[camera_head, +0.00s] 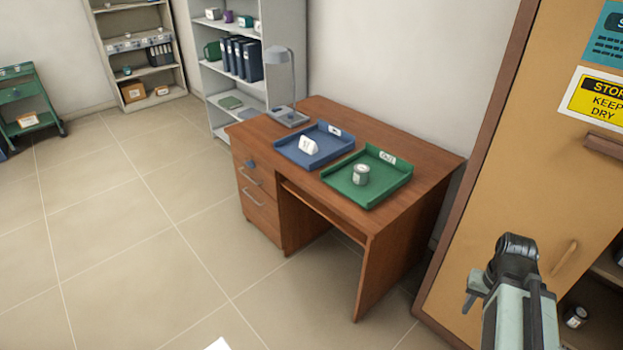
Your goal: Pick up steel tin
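A small grey steel tin (361,174) with a pale label stands upright in the green tray (373,200) on the brown desk. Another small tin (575,317) with a pale label is low in the open part of the cabinet at the right. My arm rises at the bottom right, well apart from the desk and the tray. A small grey part at its left side, seemingly my gripper (474,291), shows only partly. I cannot tell whether it is open or shut.
A blue tray (315,158) with a white object (309,146) and a grey lamp (282,72) share the desk (430,157). The wooden cabinet (520,170) stands close on the right. Shelves stand behind, a green trolley (24,95) far left. The tiled floor left of the desk is clear.

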